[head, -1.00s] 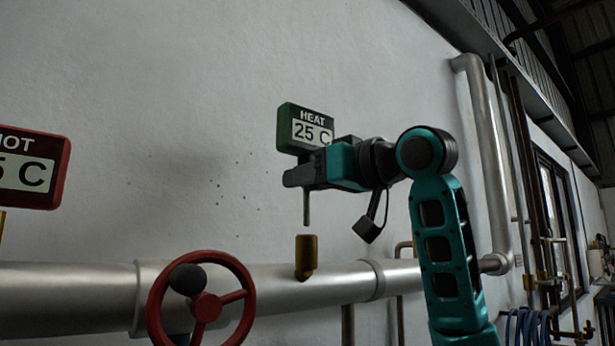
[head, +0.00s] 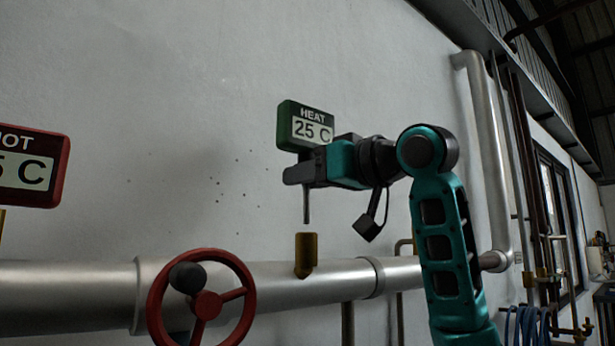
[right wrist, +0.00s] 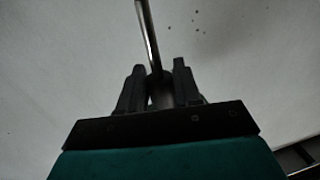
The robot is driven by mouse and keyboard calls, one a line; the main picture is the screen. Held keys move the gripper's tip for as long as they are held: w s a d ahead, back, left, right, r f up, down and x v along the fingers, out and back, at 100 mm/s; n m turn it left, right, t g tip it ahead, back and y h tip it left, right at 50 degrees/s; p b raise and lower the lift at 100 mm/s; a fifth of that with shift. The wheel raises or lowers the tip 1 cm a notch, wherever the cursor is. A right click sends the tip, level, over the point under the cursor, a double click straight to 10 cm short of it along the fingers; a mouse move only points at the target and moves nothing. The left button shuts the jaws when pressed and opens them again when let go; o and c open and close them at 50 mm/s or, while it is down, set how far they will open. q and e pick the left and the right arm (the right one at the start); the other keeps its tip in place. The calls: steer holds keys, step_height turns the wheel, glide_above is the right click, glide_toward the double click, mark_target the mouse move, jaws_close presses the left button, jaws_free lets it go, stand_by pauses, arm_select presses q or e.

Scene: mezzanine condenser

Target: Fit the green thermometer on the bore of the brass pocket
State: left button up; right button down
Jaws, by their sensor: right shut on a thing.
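The green thermometer (head: 305,124) has a display reading HEAT 25 C and a thin metal stem pointing down. My right gripper (head: 292,175) is shut on it just below the display. In the right wrist view the stem (right wrist: 149,38) sticks out beyond the fingers of the gripper (right wrist: 150,90). The brass pocket (head: 306,253) stands upright on the pipe. The stem's lower end is just above the pocket's top, with a small gap showing between them. The inside of the bore is hidden from this angle. My left gripper is not in view.
A large silver pipe (head: 340,280) runs across in front of the white wall. A red handwheel (head: 203,305) stands to the left of the pocket. A red HOT display (head: 30,165) is at the far left. Vertical pipes (head: 487,150) rise at the right.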

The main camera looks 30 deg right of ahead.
mark_target(308, 216)
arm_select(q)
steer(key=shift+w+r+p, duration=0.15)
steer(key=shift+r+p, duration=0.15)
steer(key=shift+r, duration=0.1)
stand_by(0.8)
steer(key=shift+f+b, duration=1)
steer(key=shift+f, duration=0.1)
arm_select(e)
steer(key=shift+f, duration=1.3)
arm_select(q)
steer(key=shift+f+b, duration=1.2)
steer(key=shift+b, duration=0.1)
arm_select(e)
steer(key=shift+f, duration=1.75)
steer(key=c, duration=0.7)
jaws_free()
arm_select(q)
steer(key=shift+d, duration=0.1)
arm_select(e)
steer(key=shift+s+d, duration=0.1)
steer(key=shift+s, duration=0.3)
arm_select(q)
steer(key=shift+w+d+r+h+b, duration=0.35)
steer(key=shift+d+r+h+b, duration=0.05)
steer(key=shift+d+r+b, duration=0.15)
arm_select(e)
steer(key=v, duration=1.2)
